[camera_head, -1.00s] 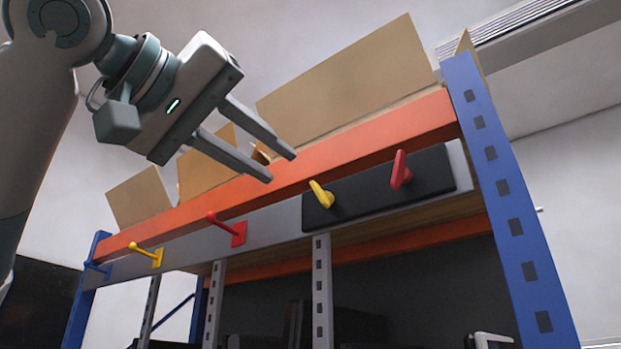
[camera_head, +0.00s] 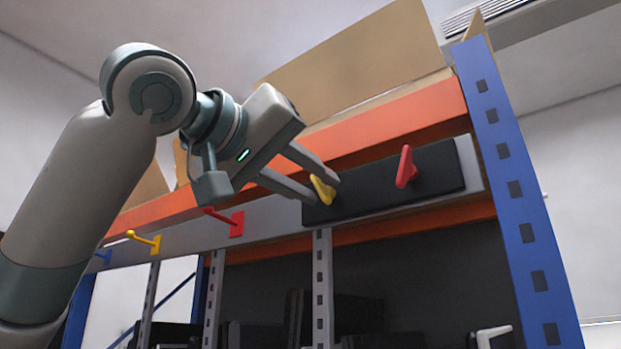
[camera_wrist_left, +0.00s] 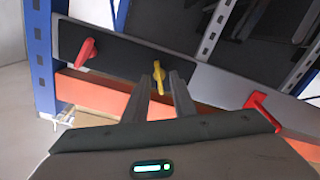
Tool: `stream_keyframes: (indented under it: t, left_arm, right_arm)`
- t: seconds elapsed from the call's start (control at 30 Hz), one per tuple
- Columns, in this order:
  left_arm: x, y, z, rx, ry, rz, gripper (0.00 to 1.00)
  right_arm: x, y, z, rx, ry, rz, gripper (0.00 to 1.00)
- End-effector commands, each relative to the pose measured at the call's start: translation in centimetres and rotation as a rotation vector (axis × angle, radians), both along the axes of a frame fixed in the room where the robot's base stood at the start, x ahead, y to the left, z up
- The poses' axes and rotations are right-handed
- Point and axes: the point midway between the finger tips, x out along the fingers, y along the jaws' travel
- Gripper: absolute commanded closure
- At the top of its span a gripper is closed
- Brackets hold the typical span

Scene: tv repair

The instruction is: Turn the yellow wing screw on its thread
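The yellow wing screw (camera_head: 322,190) sits on the black plate (camera_head: 440,178) fixed to the shelf's grey rail. My left gripper (camera_head: 326,188) is open, with its two fingertips at the yellow wing screw in the head view. In the left wrist view the yellow wing screw (camera_wrist_left: 159,76) stands upright just beyond the gap between the fingers (camera_wrist_left: 162,82). I cannot tell whether the fingers touch it. My right gripper is in neither view.
A red wing screw (camera_head: 405,168) sits on the same plate to the right. A red hook (camera_head: 235,222) and a yellow hook (camera_head: 150,240) are on the rail to the left. An orange beam (camera_head: 400,116) with cardboard boxes (camera_head: 350,60) runs above.

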Motion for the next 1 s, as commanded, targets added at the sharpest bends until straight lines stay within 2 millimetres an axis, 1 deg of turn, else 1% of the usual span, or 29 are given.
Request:
stream_keyframes:
  t: [0.03, 0.07, 0.1, 0.13, 0.37, 0.57, 0.77, 1.0]
  left_arm:
    - [0.0, 0.0, 0.0, 0.0, 0.0, 0.0, 0.78]
    - [0.0, 0.0, 0.0, 0.0, 0.0, 0.0, 0.85]
    - [0.0, 0.0, 0.0, 0.0, 0.0, 0.0, 0.95]
    - [0.0, 0.0, 0.0, 0.0, 0.0, 0.0, 1.0]
    - [0.0, 0.0, -0.1, -0.004, 0.004, 0.0, 1.0]
    - [0.0, -0.1, -0.3, -0.035, 0.028, -0.001, 1.0]
    - [0.0, -0.1, -0.7, -0.114, 0.086, -0.002, 1.0]
    - [0.0, 0.0, -0.7, -0.251, 0.185, -0.002, 1.0]
  right_arm:
    - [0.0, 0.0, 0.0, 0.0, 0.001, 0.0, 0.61]
    - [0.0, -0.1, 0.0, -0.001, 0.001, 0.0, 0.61]
    - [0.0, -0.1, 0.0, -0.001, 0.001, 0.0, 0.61]
    - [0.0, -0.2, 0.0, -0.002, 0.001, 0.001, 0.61]
    - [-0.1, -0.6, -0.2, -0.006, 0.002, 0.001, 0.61]
    - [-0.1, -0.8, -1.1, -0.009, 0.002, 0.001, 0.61]
    - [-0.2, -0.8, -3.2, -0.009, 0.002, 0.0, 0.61]
    - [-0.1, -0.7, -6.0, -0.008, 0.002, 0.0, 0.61]
